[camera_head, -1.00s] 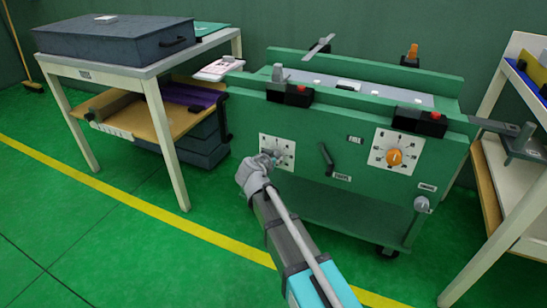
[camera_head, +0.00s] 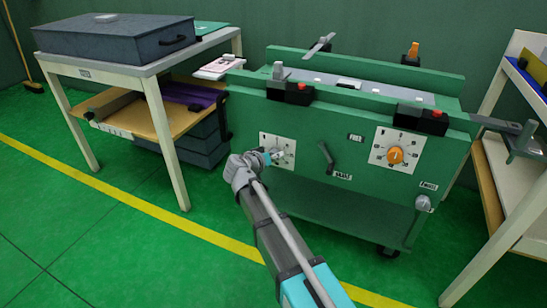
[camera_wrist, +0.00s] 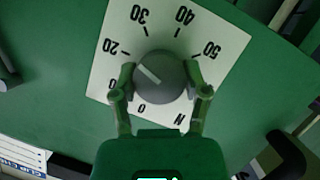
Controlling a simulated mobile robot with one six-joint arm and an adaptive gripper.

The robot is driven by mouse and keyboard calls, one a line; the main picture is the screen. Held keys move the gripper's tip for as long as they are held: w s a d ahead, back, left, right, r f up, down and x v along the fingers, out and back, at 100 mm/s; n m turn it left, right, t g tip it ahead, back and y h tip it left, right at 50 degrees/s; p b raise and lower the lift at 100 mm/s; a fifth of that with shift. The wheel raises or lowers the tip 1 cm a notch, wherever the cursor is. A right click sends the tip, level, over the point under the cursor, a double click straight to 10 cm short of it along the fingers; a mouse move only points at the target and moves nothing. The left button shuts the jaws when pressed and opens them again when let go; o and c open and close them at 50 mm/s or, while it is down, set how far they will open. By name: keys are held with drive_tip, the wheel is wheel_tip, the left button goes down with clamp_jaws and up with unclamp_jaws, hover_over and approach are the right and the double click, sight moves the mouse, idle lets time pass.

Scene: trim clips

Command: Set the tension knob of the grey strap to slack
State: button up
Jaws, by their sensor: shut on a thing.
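The grey knob (camera_wrist: 162,78) sits at the middle of a white dial plate (camera_wrist: 215,28) on the green machine's front. Its white mark points up and left, roughly towards the 20. The plate shows numbers from 0 to 50 and a letter N. My gripper (camera_wrist: 160,84) is shut on the grey knob, one finger on each side. In the head view my gripper (camera_head: 264,156) reaches the left dial plate (camera_head: 288,142) and partly hides the knob. No grey strap can be made out for certain.
An orange knob (camera_head: 395,155) on a second dial plate (camera_head: 378,147) is at the right. A black lever (camera_head: 326,158) hangs between the dials. Black blocks with red buttons (camera_head: 436,114) sit above. A table (camera_head: 90,70) stands left, a shelf (camera_head: 505,200) right.

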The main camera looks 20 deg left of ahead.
drive_tip(key=n, duration=0.1)
drive_tip(key=n+h+b, duration=0.2)
drive_tip(key=n, duration=0.1)
drive_tip(key=shift+f+t, duration=0.25)
drive_tip(key=shift+t, duration=0.05)
drive_tip(key=n+t+h+b, duration=0.1)
drive_tip(key=n+h+b, duration=0.1)
drive_tip(key=n+b, duration=0.1)
drive_tip(key=shift+r+n, duration=0.1)
drive_tip(key=shift+n, duration=0.4)
drive_tip(key=o, duration=1.1)
drive_tip(key=shift+o, duration=0.2)
drive_tip(key=shift+r, duration=0.15)
